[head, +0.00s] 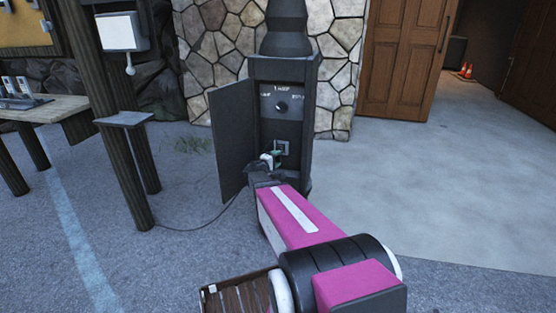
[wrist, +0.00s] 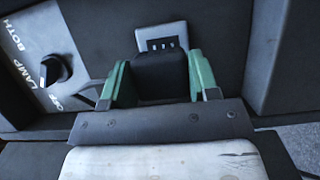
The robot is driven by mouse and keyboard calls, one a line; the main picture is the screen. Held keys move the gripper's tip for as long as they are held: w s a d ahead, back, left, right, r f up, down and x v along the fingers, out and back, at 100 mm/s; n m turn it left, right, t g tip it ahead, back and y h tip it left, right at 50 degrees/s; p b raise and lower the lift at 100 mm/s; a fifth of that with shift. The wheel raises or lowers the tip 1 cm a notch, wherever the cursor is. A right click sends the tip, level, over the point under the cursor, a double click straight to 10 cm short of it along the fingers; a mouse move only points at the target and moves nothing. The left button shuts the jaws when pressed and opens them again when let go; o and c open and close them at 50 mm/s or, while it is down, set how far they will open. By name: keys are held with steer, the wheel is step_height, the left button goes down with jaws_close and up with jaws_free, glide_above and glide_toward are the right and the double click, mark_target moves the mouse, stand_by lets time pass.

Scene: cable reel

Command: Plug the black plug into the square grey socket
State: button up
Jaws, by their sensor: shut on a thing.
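The black plug (wrist: 160,75) sits between the green fingertips of my gripper (wrist: 160,82) in the wrist view. My gripper is shut on it. In the head view my gripper (head: 271,160) is inside the open cabinet, at the lower left of the grey socket (head: 286,146). The plug is too small to make out there.
The dark cabinet (head: 315,100) has its door (head: 228,140) open to the left. A knob (head: 281,106) on a labelled panel is above the socket. A thin cable (head: 190,229) runs on the ground towards the cabinet. A wooden post (head: 113,130) stands left; paving at right is clear.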

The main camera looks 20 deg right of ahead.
mark_target(284, 149)
steer(key=shift+w+d, duration=0.1)
steer(key=shift+w, duration=0.05)
steer(key=shift+w+d, duration=0.8)
steer(key=shift+w, duration=0.35)
steer(key=shift+w+d, duration=0.8)
steer(key=shift+w, duration=0.3)
steer(key=shift+w+d, duration=0.3)
steer(key=shift+w, duration=0.15)
stand_by(1.2)
steer(key=o, duration=1)
steer(key=shift+c, duration=0.2)
steer(key=shift+a, duration=0.1)
steer(key=v, duration=1)
steer(key=shift+s+a, duration=0.2)
steer(key=shift+a, duration=0.1)
